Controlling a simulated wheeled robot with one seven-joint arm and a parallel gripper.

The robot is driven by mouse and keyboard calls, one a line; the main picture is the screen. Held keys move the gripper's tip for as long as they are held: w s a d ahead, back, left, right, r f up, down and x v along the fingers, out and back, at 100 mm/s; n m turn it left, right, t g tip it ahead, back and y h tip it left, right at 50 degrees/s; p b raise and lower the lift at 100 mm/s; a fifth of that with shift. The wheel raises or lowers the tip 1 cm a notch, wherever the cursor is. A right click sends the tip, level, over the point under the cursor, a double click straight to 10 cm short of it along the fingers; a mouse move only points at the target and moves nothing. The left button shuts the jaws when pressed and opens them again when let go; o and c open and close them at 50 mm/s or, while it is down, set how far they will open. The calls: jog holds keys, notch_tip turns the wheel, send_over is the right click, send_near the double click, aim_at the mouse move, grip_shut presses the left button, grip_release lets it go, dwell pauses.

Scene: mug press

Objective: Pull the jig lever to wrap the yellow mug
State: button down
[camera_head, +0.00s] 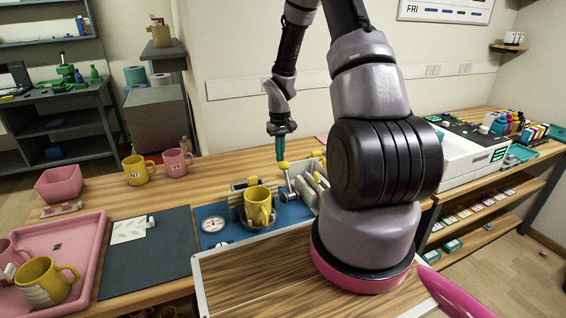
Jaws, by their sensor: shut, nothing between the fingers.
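The yellow mug (257,212) sits upright in the jig (219,240), a blue-based press with a dial gauge at its front left. The jig lever (290,184) is a metal rod to the right of the mug, topped by a yellow knob (284,166). My gripper (281,158) points down with its teal fingers together, right above or at the knob. I cannot tell whether the fingertips touch it. No object shows between the fingers. My arm hides part of the bench behind it.
Yellow (136,172) and pink (174,165) mugs stand at the back left. A pink tray (88,246) holds more mugs at the front left. A dark mat (174,272) with a white sheet lies between tray and jig. A white printer-like machine (462,172) stands to the right.

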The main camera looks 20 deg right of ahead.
aim_at(285, 164)
jog(key=shift+f, duration=1.15)
jog(key=shift+s, duration=0.1)
jog(key=shift+s+f, duration=0.1)
jog(key=shift+s, duration=2.15)
jog(key=s, duration=0.7)
jog(key=shift+s, duration=0.15)
notch_tip(285, 164, up, 7)
jog(key=w, duration=0.1)
jog(key=shift+w+r, duration=0.15)
jog(key=shift+r, duration=0.05)
